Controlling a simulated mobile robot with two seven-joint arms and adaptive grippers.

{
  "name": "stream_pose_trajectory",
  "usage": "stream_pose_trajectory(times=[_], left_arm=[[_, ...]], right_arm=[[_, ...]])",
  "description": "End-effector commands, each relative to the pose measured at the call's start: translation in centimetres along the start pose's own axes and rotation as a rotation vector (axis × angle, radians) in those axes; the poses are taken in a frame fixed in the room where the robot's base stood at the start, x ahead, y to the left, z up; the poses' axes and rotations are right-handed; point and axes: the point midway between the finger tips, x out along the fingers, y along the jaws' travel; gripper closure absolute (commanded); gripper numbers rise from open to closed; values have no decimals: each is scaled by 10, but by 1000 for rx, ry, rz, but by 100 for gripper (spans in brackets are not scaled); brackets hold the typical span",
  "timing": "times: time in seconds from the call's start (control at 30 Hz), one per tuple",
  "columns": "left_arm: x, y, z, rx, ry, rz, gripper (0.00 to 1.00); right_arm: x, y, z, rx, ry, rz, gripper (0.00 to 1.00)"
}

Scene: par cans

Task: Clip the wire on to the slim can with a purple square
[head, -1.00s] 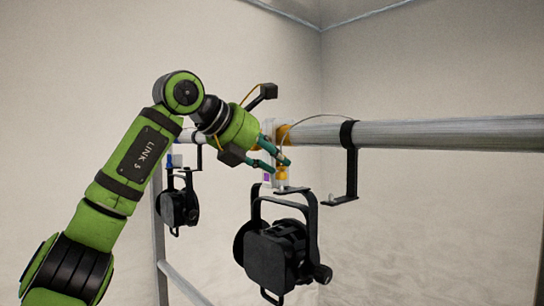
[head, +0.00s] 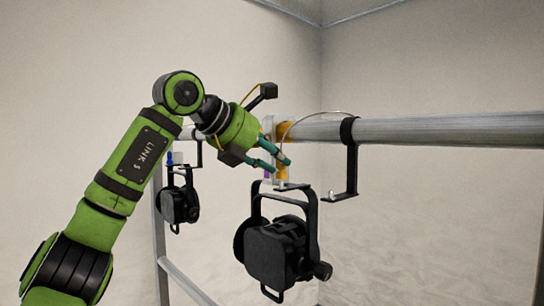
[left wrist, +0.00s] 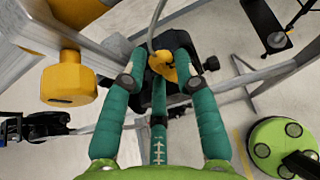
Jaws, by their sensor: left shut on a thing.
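A black can (head: 275,252) hangs in its yoke at the centre of the head view. A small purple mark (head: 267,176) on a pale plate shows just above it, partly behind my fingers. My left gripper (head: 282,164) is above the yoke, beside the pipe. In the left wrist view its teal fingers (left wrist: 160,78) are shut on the yellow end of the wire (left wrist: 166,66), with the black can behind it. The thin wire (head: 308,112) arches from the gripper to the pipe. My right gripper is in neither view.
A grey pipe (head: 440,131) runs to the right, with a black hook bracket (head: 351,165) hanging from it. A smaller black can (head: 179,203) hangs at the left. A yellow bolt head (left wrist: 68,84) stands close to my fingers. Space below the pipe at right is clear.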

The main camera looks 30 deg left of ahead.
Motion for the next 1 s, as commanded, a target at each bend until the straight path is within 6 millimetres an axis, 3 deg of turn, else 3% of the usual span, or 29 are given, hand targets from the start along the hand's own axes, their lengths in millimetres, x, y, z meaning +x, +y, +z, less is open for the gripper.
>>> stream_pose_trajectory(times=[1.0], left_arm=[[5,0,-8,0,-1,0,100]], right_arm=[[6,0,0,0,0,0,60]])
